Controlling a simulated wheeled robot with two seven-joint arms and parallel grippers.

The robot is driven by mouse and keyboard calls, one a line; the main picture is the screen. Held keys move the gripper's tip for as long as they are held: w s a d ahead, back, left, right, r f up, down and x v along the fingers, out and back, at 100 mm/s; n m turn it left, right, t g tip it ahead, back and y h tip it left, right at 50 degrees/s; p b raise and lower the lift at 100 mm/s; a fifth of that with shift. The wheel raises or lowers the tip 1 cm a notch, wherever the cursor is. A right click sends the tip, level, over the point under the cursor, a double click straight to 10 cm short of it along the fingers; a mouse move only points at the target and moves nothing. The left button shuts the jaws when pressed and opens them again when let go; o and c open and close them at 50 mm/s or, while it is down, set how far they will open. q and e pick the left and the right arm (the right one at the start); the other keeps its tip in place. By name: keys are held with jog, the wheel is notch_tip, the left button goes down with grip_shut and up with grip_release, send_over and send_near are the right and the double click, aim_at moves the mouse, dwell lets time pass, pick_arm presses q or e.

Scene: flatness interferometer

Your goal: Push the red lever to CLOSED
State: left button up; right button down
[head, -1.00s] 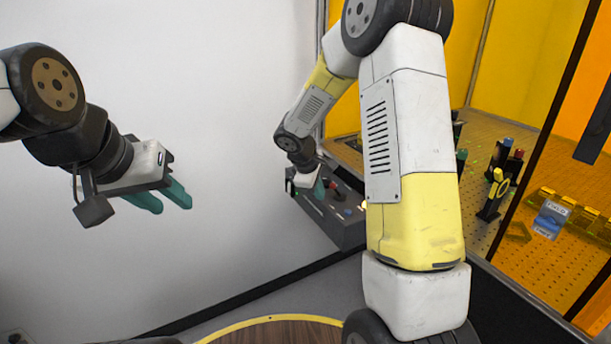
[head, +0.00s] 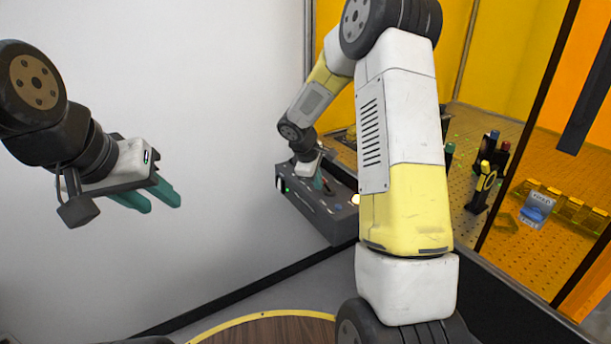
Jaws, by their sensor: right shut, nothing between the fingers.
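A dark control box (head: 322,222) stands against the far end of the white wall. My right gripper (head: 319,183) is over its top, shut and empty, with its teal fingers pointing down. A small dark and red part (head: 327,188), probably the red lever, shows right beside the fingertips. The gripper partly hides it, so I cannot tell its position or whether the fingers touch it. The CLOSED marking is not readable. My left gripper (head: 150,200) hangs in front of the white wall, far from the box, with its teal fingers apart and nothing between them.
A lit yellowish lamp (head: 355,199) is on the box's right end. My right arm crosses the middle of the view. Behind it is a perforated optical table (head: 490,170) with several mounts, seen partly through an orange panel. Free room lies before the white wall.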

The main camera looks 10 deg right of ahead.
jog(key=shift+w+d+r+y, duration=0.15)
jog(key=shift+d+r+y, duration=0.15)
jog(key=shift+y, duration=0.1)
jog(key=y, duration=0.1)
jog(key=d+g+y, duration=0.1)
jog(key=d+r, duration=0.1)
jog(key=shift+w+d+m+y, duration=0.25)
jog(key=shift+w+m+y, duration=0.05)
jog(key=shift+w+y, duration=0.1)
jog(key=d+y, duration=0.1)
jog(key=w+d+g+y, duration=0.1)
jog(key=y, duration=0.1)
jog(key=d+g+y, duration=0.1)
jog(key=d+y, duration=0.1)
jog(key=shift+w+r, duration=0.3)
jog(key=shift+r, duration=0.05)
jog(key=shift+a, duration=0.15)
jog(key=shift+r, duration=0.1)
jog(key=shift+s+r, duration=0.1)
jog(key=shift+r, duration=0.65)
